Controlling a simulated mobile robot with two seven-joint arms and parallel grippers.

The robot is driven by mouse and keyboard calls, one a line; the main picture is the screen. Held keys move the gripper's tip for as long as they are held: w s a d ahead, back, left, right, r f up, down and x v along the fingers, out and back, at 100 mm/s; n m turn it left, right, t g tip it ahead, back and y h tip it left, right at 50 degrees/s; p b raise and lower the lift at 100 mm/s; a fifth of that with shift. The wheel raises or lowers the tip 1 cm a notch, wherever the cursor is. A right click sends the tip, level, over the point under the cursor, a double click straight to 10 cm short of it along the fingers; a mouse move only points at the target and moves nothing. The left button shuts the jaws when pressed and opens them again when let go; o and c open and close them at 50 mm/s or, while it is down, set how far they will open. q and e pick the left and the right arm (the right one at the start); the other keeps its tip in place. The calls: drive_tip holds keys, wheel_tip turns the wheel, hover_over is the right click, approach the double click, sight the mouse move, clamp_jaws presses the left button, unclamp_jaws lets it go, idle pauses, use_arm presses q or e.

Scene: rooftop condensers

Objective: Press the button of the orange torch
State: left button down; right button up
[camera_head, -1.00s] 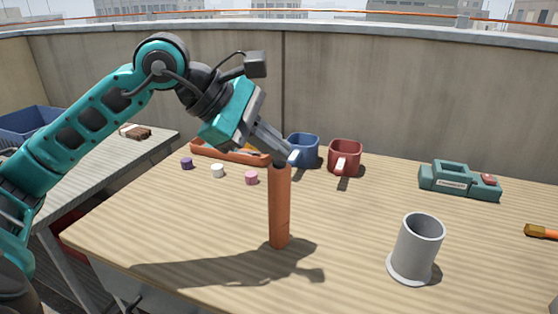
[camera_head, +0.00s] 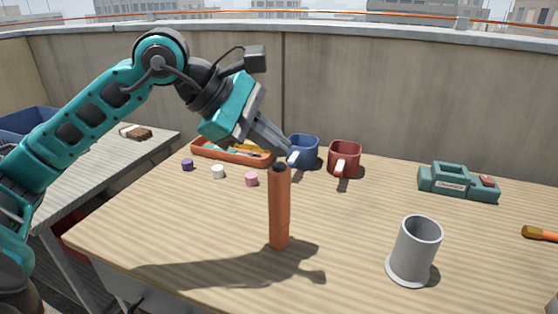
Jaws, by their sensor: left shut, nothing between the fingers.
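The orange torch (camera_head: 279,212) stands upright on the wooden table in the head view, with a dark top end (camera_head: 279,168). My left gripper (camera_head: 284,150) is shut and empty, tilted downward just above the torch's top. A small gap seems to show between its fingertips and the dark top, though the depth is hard to judge. The button itself is too small to make out. My right gripper is not in view.
A grey cylinder holder (camera_head: 416,248) stands right of the torch. Behind are a blue mug (camera_head: 304,150), a red mug (camera_head: 345,157), an orange tray (camera_head: 215,150) and small caps (camera_head: 251,179). A green device (camera_head: 457,183) sits at right. The table's front middle is clear.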

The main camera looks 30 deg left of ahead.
sight(274, 166)
use_arm(q)
wheel_tip(274, 166, up, 6)
drive_tip(key=p, duration=0.4)
drive_tip(key=shift+f, duration=0.2)
